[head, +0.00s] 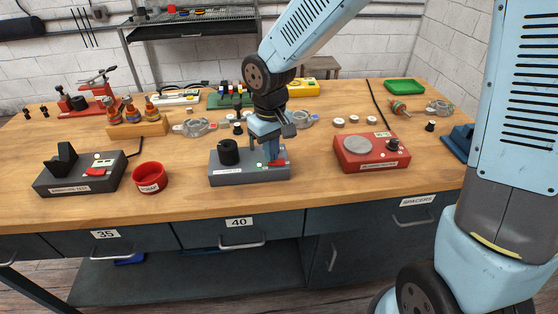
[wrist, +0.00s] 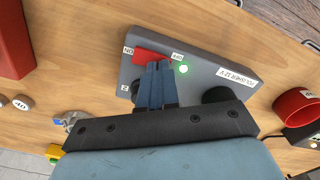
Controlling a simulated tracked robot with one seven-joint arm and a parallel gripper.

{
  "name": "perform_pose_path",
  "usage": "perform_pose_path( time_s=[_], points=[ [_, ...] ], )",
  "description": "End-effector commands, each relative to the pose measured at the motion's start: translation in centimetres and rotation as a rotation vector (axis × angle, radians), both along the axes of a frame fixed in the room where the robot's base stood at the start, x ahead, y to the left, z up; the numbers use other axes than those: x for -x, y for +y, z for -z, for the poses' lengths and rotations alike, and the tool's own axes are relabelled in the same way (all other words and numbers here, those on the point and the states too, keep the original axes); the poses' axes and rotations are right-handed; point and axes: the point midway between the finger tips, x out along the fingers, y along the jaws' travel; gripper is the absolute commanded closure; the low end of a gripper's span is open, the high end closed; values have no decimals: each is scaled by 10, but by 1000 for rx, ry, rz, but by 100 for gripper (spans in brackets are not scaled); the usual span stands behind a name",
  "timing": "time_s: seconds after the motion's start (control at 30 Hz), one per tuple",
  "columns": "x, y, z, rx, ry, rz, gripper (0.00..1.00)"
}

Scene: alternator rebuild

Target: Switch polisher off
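The polisher (head: 228,178) is a grey box with a black cylinder on top, near the front edge of the bench. The wrist view shows its label "POLISHER 12 V" and a red rocker switch (wrist: 147,56) between the marks ON and OFF. A small round light (wrist: 183,69) beside the OFF mark glows green. My gripper (wrist: 161,66) is shut and empty, pointing down at the switch with its fingertips at the OFF end. I cannot tell whether they touch it. The fingers hide part of the switch, and its tilt is unclear.
A red tester box (head: 371,160) stands to the right and a red round bowl (head: 150,178) to the left. A dark grey box (head: 72,183) is farther left. Loose parts and a wooden stand (head: 137,129) lie behind. The bench front is mostly clear.

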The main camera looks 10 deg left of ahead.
Motion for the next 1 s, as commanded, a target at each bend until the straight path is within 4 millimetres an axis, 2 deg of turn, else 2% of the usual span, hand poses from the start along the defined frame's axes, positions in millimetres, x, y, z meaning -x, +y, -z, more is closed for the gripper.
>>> perform_pose_path(
  time_s=[0.43, 1.0],
  points=[
    [0, 0, 2, 1, -1, 0, 100],
    [-1, -1, -34, 1, -2, 1, 100]
  ],
)
